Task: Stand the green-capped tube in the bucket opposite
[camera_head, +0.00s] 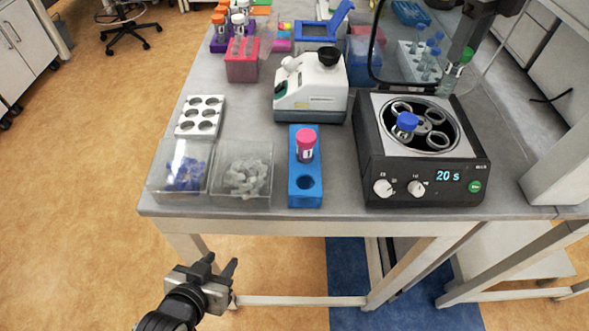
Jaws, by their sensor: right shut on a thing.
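The other buckets look empty, including one at the right back (433,115) across the rotor from the blue cap. My left gripper (222,265) is open and empty in front of the table, below its edge.
A blue rack (305,195) with a pink-capped tube (305,146) stands left of the centrifuge. A white device (312,82) is behind it. Clear bins (243,193) and a metal block (200,117) are further left. A rack of blue-capped tubes (420,62) stands behind the centrifuge, near the held tube.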

